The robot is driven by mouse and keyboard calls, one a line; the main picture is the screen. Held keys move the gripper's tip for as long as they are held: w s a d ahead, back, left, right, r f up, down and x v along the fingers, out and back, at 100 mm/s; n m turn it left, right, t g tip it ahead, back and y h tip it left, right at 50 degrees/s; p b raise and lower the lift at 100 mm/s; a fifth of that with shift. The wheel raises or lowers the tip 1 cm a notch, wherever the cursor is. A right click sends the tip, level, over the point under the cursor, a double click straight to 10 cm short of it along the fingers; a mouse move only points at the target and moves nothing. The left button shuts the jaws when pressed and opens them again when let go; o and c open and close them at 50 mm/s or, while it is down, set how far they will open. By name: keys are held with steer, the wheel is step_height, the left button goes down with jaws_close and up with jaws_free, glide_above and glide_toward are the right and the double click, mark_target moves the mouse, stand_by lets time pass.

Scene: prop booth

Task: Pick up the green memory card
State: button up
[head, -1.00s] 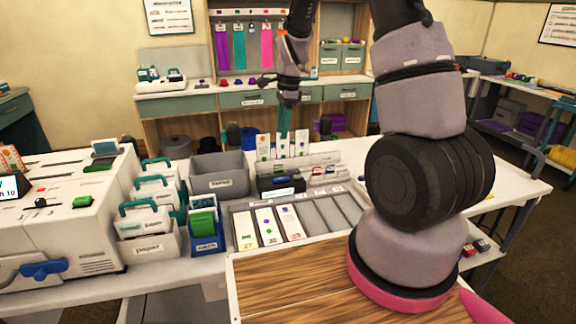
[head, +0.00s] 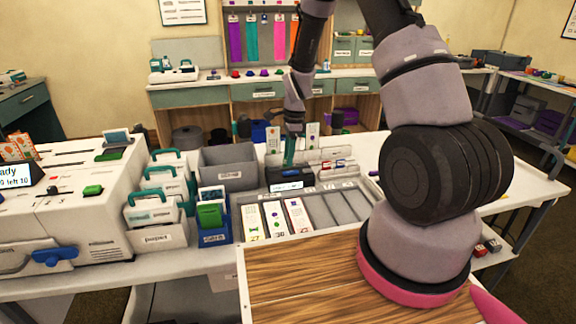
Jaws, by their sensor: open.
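A green card (head: 209,215) stands upright in a small blue box (head: 222,236) on the white table, left of centre; I cannot tell if it is the memory card. Smaller green pieces sit on the white machine, one at its top (head: 112,153) and one at its front (head: 92,190). My gripper (head: 289,152), with teal fingers, is open and points down above the black display device (head: 288,187), to the right of and behind the blue box. It is apart from the green card. The fingertips are small, and nothing shows held between them.
White bins with teal-handled cards (head: 158,238) are to the left. A grey slotted tray (head: 345,206) holds several white cards, with empty slots at right. Upright cards (head: 312,136) stand behind my gripper.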

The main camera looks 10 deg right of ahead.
steer(key=shift+f, duration=0.15)
jaws_close()
step_height(320, 180, up, 10)
stand_by(0.6)
